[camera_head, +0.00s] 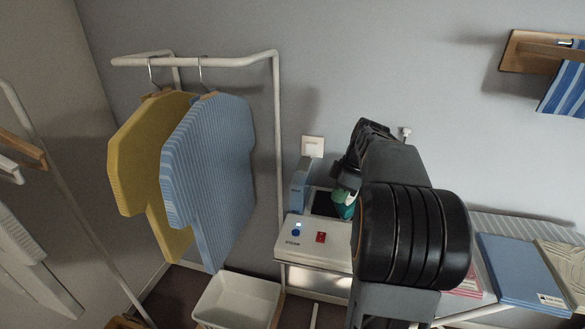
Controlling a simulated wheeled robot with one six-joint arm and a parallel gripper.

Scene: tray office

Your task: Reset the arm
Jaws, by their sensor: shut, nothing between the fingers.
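My arm rises through the middle right of the view, with its large black joint closest to the camera. It bends over at the top, and its dark far end with my gripper (347,174) points down and away, over the back of the white table. My gripper is shut and holds nothing. Its fingertips are small, dark and partly hidden, so their detail is hard to make out. A teal-green object (343,205) shows just below it; I cannot tell whether they touch.
A white box with blue and red buttons (318,238) sits left of my arm. A blue folder (520,268) lies at right. A white rack (277,130) holds yellow (150,150) and blue (215,160) shirts. A white bin (238,297) stands below. A wooden wall shelf (522,52) is upper right.

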